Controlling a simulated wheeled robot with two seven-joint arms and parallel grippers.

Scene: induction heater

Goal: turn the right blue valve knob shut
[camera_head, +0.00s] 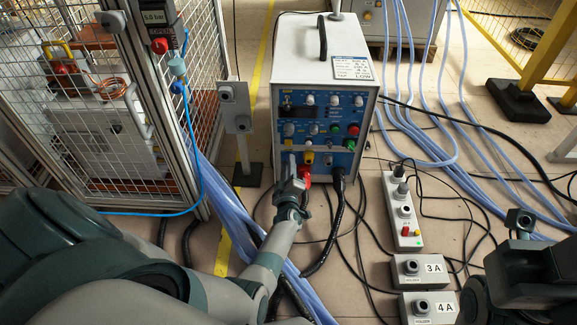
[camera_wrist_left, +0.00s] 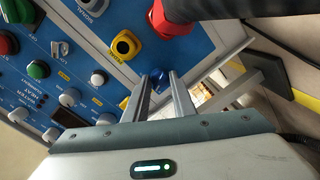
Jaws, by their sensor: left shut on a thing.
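The white heater cabinet (camera_head: 310,60) has a blue control panel (camera_head: 315,112) on its front. My left gripper (camera_head: 290,168) reaches the panel's lower left part. In the left wrist view, its two fingers (camera_wrist_left: 161,92) are shut on a small blue knob (camera_wrist_left: 161,79) at the panel's edge. The knob's far side is partly hidden by the fingers. I cannot tell from these views whether it is the right one of the blue knobs. My right gripper (camera_head: 521,222) is at the lower right of the head view, away from the panel; its fingers are unclear.
A wire-mesh fence (camera_head: 165,130) stands at the left. Blue hoses and black cables cross the floor. Grey switch boxes (camera_head: 420,268) stand right of the arm.

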